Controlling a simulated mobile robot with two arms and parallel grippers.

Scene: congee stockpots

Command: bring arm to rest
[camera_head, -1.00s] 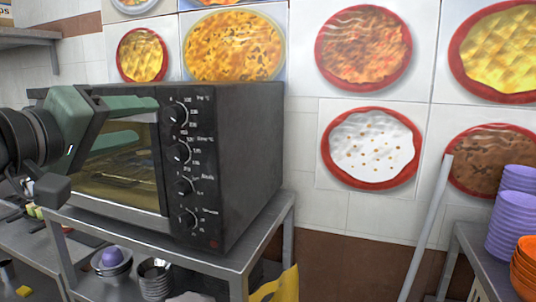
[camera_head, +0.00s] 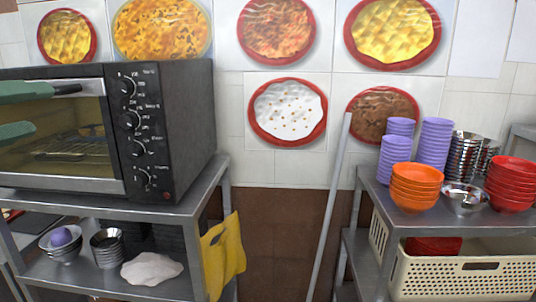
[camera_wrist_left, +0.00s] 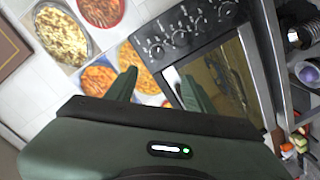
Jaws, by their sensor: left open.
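My left gripper (camera_head: 57,108) shows at the left edge of the head view as two green fingers, apart and with nothing between them. They show in front of the glass door of the black toaster oven (camera_head: 170,125); I cannot tell how far from it. In the left wrist view the gripper (camera_wrist_left: 160,73) is also open and empty. The oven (camera_wrist_left: 190,40) lies beyond and to the right of the fingers there. The rest of the left arm is outside the head view. My right gripper is not in view.
The oven stands on a metal shelf unit (camera_head: 206,206) with bowls (camera_head: 108,248) and a white cloth (camera_head: 152,268) below. A pole (camera_head: 330,205) leans on the wall. Orange bowls (camera_head: 415,188) stand on the right table.

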